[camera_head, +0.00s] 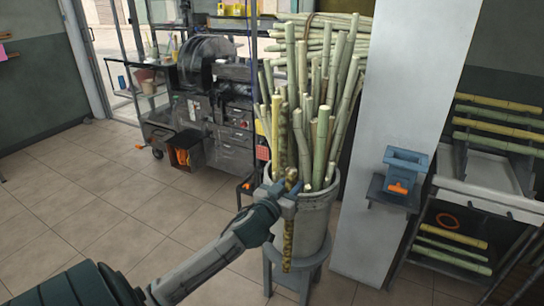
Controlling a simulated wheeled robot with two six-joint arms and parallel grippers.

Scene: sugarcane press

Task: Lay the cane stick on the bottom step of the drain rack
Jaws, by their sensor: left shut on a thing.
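My left gripper (289,190) is shut on a mottled dark and yellow cane stick (287,240). The stick hangs upright in front of a grey bin (315,220), its lower end near the bin's stand. Its upper part overlaps the canes in the bin, so I cannot tell if it touches them. The drain rack (482,203) is at the right, cut by the frame edge. Yellow and green sticks (497,122) lie in stepped rows on its upper part, above a pale sloped surface (495,172). More sticks (450,244) lie low down. My right gripper is not in view.
The bin is packed with tall canes (325,110). A white pillar (388,110) stands between bin and rack, with a blue holder (402,172) on a small grey shelf. A dark machine (215,90) stands behind. The tiled floor (100,185) at left is clear.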

